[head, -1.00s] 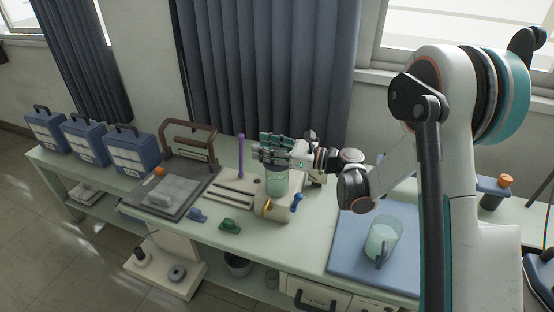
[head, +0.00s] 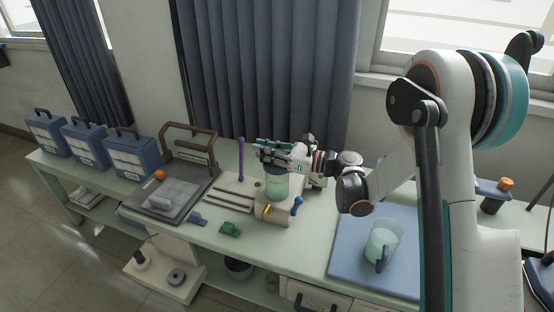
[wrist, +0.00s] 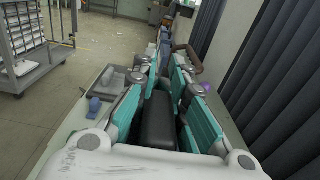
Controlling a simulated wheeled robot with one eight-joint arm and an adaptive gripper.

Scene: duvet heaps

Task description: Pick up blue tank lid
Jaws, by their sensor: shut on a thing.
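A clear jar-like tank (head: 277,186) with pale green contents stands upright on a beige stand on the bench. My gripper (head: 268,150) lies level just above the tank's top in the head view and covers most of the lid there. In the wrist view my gripper (wrist: 160,88) has its teal fingers on both sides of a dark block (wrist: 158,122), which I take to be the grip of the blue tank lid. The jaws are closed on it. The lid's rim and its contact with the tank are hidden.
A purple rod (head: 241,158) stands left of the tank. A blue clip (head: 198,219) and a green clip (head: 230,229) lie in front. A dark tray (head: 150,205) is further left. A jug (head: 383,240) stands on a blue mat (head: 345,265) to the right.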

